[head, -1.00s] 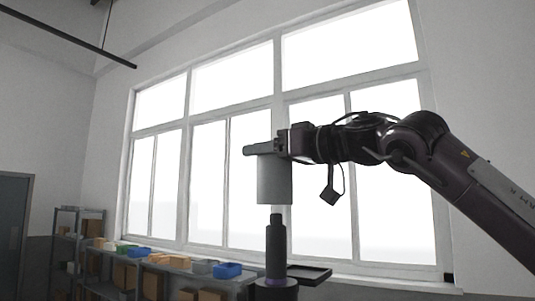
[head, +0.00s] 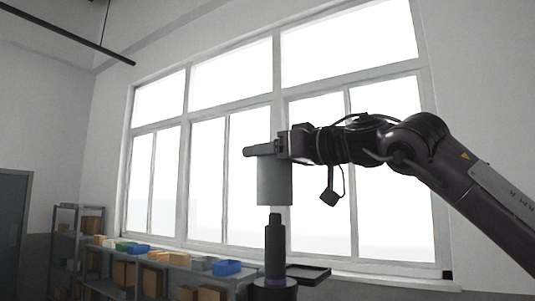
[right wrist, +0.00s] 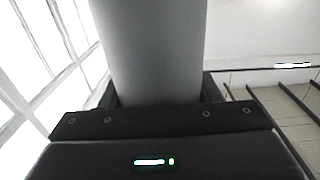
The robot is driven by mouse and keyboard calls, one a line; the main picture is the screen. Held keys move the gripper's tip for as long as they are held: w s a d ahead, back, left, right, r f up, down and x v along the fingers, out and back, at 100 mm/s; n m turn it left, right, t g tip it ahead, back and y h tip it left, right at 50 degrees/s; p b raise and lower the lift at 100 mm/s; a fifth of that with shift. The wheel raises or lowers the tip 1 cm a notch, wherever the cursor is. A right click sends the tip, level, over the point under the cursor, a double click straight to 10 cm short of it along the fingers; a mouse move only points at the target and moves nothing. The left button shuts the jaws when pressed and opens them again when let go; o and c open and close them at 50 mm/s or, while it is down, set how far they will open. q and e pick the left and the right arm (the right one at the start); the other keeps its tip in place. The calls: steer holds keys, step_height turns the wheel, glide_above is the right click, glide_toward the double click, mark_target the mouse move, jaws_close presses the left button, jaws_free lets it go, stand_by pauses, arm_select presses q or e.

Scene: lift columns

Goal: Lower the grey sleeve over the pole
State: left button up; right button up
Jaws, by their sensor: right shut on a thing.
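The grey sleeve (head: 274,184) is an upright cylinder held in the air in the head view. My right gripper (head: 265,149) is shut on it near its top. The sleeve also fills the upper middle of the right wrist view (right wrist: 152,50), between the fingers of my gripper (right wrist: 155,100). The dark pole (head: 275,245) stands upright below the sleeve. Its top shows just under the sleeve's lower rim with a small gap, and the two look nearly in line. From this view I cannot tell their alignment in depth. My left gripper is not in view.
A small dark tray (head: 308,273) sits beside the pole's base on the right. A shelf with blue bins (head: 227,268) and several boxes runs along the wall at the left. A large window (head: 350,160) is behind. The air around the sleeve is clear.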

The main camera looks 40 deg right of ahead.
mark_target(268, 173)
steer(key=shift+s+a, duration=0.15)
steer(key=shift+s, duration=0.05)
stand_by(0.3)
steer(key=shift+f+b, duration=1.35)
steer(key=shift+f, duration=0.55)
steer(key=shift+f+b, duration=3.15)
steer(key=shift+f, duration=1.4)
steer(key=o, duration=1.2)
steer(key=shift+c, duration=0.2)
steer(key=shift+f, duration=0.1)
